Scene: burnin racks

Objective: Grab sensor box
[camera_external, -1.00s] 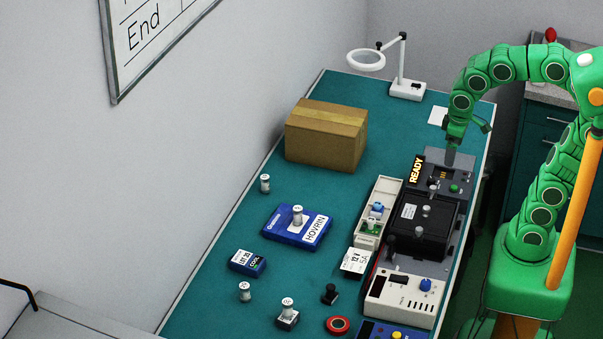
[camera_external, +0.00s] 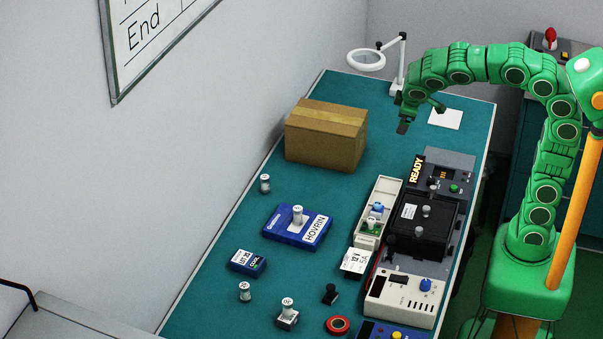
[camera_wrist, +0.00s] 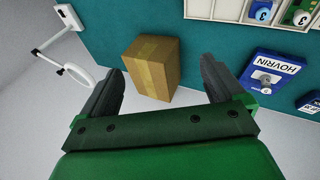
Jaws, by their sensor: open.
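No thing in view is plainly marked as a sensor box. A blue case labelled HOVRIN (camera_external: 283,233) lies flat on the bench with a white-capped knob on top; it shows at the right of the wrist view (camera_wrist: 262,68). A smaller dark blue box (camera_external: 246,263) with a white label lies nearer the front; its corner shows at the wrist view's right edge. A taped cardboard box (camera_external: 322,150) stands at the back left, and between my fingers in the wrist view (camera_wrist: 150,68). My gripper (camera_external: 404,123) is open and empty, above the bench right of the cardboard box.
A ring lamp (camera_external: 367,60) stands behind. A READY station (camera_external: 452,172), black unit (camera_external: 424,240), tray of coloured parts (camera_external: 385,192) and power supply (camera_external: 405,298) line the right side. Small white-capped pieces (camera_external: 245,291) stand at the front left. Teal bench is clear between the cardboard box and the station.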

